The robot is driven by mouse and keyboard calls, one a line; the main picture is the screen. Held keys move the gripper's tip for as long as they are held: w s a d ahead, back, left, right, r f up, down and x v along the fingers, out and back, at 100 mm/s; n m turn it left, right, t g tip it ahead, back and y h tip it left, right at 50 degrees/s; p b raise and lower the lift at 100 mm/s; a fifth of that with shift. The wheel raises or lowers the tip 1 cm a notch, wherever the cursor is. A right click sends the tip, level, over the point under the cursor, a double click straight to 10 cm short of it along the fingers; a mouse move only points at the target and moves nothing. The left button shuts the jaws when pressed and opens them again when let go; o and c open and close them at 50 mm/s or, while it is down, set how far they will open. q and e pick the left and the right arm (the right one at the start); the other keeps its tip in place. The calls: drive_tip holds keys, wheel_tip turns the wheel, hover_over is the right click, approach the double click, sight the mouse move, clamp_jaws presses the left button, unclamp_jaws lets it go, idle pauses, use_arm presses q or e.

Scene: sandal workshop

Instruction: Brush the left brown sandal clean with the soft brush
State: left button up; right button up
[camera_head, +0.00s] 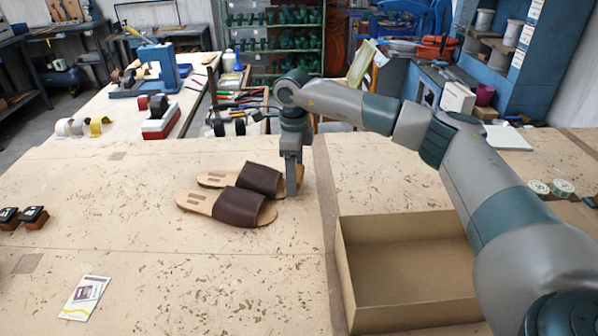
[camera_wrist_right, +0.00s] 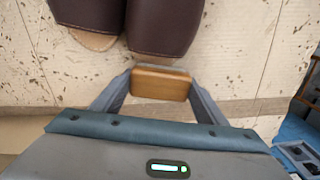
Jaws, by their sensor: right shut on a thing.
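Two brown sandals with dark straps lie side by side on the workbench, strap ends to the right: a near one (camera_head: 238,207) and a far one (camera_head: 259,178). Both straps also show at the top of the right wrist view, one at left (camera_wrist_right: 88,12) and one at right (camera_wrist_right: 160,25). My right gripper (camera_head: 292,188) is low over the strap end of the far sandal. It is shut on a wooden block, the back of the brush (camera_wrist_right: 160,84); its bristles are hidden. I cannot tell whether the brush touches the sandal. My left gripper is not in view.
An open, empty cardboard box (camera_head: 405,260) stands right of the sandals. Two small dark-topped blocks (camera_head: 35,216) sit at the left edge. A card (camera_head: 85,298) lies front left. Tools (camera_head: 240,103) lie beyond the bench. The bench in front of the sandals is clear.

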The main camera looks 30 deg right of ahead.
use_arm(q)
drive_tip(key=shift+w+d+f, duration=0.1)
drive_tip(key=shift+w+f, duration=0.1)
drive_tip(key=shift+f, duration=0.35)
use_arm(e)
drive_tip(key=shift+s+a+f, duration=0.5)
drive_tip(key=shift+s+a, duration=0.3)
drive_tip(key=shift+s, duration=0.05)
drive_tip(key=shift+r, duration=0.1)
drive_tip(key=shift+w+a+r+p, duration=0.1)
drive_tip(key=shift+a+r+p, duration=0.15)
drive_tip(key=shift+r+p, duration=0.6)
drive_tip(key=shift+w+a+r+p, duration=0.1)
drive_tip(key=shift+a+r+p, duration=0.2)
drive_tip(key=shift+r, duration=1)
drive_tip(key=shift+s+d+r+p, duration=0.1)
drive_tip(key=shift+d+r+p, duration=0.1)
drive_tip(key=shift+r+p, duration=0.65)
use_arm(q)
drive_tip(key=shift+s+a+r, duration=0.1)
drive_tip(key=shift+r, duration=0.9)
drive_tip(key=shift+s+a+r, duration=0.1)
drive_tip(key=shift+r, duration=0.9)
use_arm(e)
drive_tip(key=shift+r, duration=1.3)
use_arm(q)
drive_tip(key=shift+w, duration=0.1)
